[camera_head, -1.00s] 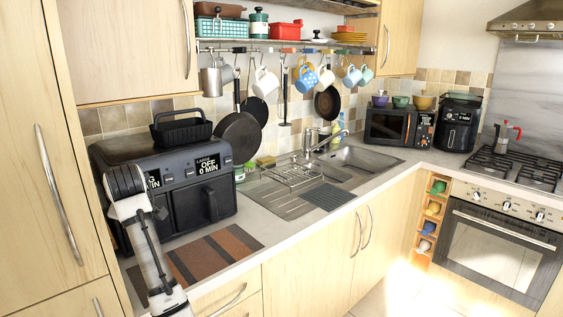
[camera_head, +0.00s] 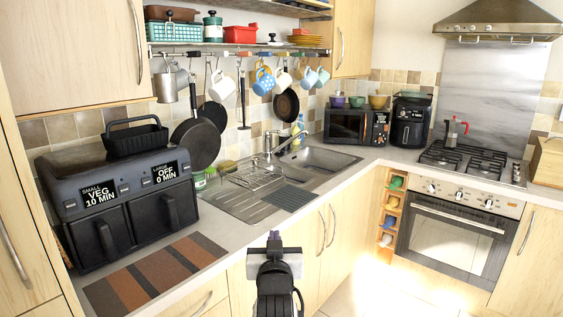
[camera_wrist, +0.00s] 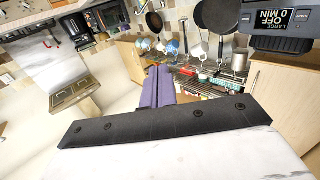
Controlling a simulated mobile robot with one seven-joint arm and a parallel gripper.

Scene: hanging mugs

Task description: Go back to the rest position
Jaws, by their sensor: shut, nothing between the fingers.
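My gripper (camera_head: 273,240) is in front of the counter's edge at the lower middle of the head view, beyond my dark forearm. Its purple fingers (camera_wrist: 158,86) show pressed together in the wrist view, with nothing between them. Several mugs hang from the rail (camera_head: 240,46) under the shelf, among them a white mug (camera_head: 222,86), a blue dotted mug (camera_head: 264,82) and a light blue mug (camera_head: 322,76). My gripper is well apart from the rail and mugs.
A black air fryer (camera_head: 125,195) stands on the left counter beside a striped mat (camera_head: 155,273). The sink (camera_head: 312,160), microwave (camera_head: 345,126) and hob (camera_head: 470,160) lie farther right. Pans (camera_head: 195,143) hang at left. The floor at lower right is clear.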

